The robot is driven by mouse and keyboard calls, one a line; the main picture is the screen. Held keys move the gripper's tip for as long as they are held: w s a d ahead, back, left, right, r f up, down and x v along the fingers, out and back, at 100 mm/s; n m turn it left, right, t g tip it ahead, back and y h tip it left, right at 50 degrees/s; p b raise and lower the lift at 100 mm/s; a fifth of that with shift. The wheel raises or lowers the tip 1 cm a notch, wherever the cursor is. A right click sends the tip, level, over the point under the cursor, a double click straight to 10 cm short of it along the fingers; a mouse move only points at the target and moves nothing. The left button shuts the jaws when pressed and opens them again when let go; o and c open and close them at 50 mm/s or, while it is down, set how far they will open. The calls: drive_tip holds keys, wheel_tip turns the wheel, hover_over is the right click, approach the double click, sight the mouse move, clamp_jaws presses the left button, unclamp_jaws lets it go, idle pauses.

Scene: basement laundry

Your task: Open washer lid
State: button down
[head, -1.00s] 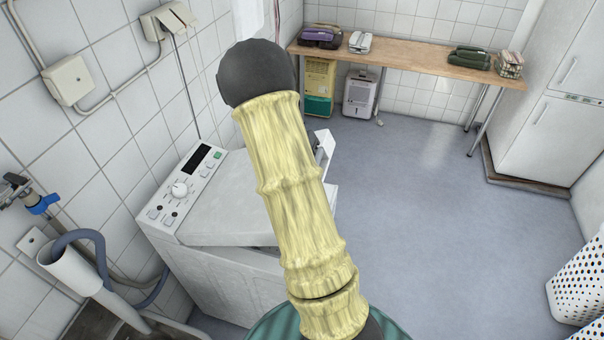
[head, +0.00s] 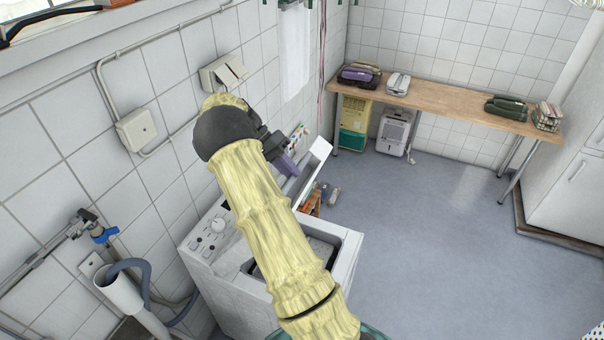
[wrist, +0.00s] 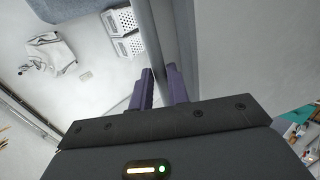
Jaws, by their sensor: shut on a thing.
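The white top-loading washer (head: 230,290) stands against the tiled wall, with its control panel (head: 209,229) at the back left. Its lid (head: 313,168) is raised steeply, and the dark top opening (head: 322,250) shows partly behind my arm. My gripper (head: 288,165) is at the raised lid, mostly hidden by my own arm in the head view. In the wrist view, the purple fingers of my gripper (wrist: 162,88) are closed on either side of the lid's edge (wrist: 152,50).
A grey hose and standpipe (head: 118,290) are at the lower left by the wall. Small items (head: 312,198) show behind the washer. A wooden table (head: 440,105) stands along the far wall and a white fridge (head: 570,190) at right. The floor between is clear.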

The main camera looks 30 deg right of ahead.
drive_tip(key=shift+w+a+r+p, duration=0.2)
drive_tip(key=shift+w+a, duration=0.25)
drive_tip(key=shift+w, duration=0.1)
drive_tip(key=shift+w+a+r+p, duration=0.2)
drive_tip(key=shift+w+a, duration=0.25)
drive_tip(key=shift+w, duration=0.1)
drive_tip(key=shift+f, duration=0.1)
drive_tip(key=c, duration=1.6)
unclamp_jaws()
drive_tip(key=shift+o, duration=1)
drive_tip(key=shift+w+f, duration=0.1)
drive_tip(key=b+v, duration=0.2)
drive_tip(key=v, duration=0.5)
drive_tip(key=shift+r, duration=0.4)
